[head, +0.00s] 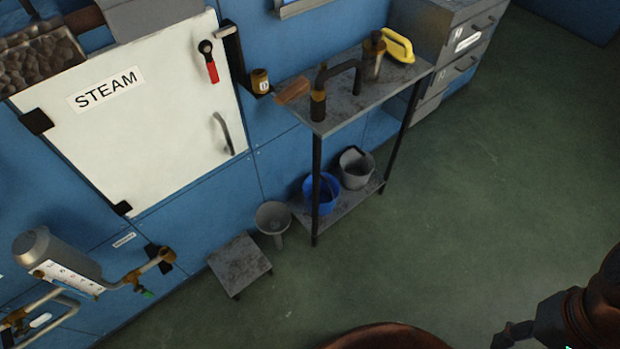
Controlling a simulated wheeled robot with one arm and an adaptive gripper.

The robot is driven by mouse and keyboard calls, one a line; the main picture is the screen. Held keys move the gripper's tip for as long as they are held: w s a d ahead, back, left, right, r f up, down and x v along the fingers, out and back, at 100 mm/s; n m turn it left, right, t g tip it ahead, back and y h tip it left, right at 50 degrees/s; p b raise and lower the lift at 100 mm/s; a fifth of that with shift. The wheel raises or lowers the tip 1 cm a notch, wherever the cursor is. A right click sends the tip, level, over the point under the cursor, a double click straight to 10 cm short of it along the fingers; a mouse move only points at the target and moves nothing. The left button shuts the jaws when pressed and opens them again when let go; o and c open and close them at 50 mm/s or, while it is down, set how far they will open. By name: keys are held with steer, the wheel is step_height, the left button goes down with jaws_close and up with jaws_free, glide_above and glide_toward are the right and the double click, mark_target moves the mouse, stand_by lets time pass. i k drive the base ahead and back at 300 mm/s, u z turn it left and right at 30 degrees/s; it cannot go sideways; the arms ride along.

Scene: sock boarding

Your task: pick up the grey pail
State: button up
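The grey pail (356,169) stands upright on the lower shelf of a metal shelf stand (345,213), to the right of a blue pail (322,193). A dark shape shows at the grey pail's rim; I cannot tell if it is a handle. Part of my arm shows at the lower right, far from the pail. A dark end piece (512,336) there may be part of my gripper, but its fingers cannot be made out.
The stand's top (352,98) holds a dark bent pipe and a yellow-handled tool (398,45). A grey funnel (273,217) and a low metal stool (239,264) are left of the stand. A drawer cabinet (462,40) stands behind right. The green floor to the right is clear.

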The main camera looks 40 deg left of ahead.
mark_target(356, 165)
steer(key=u, duration=1.3)
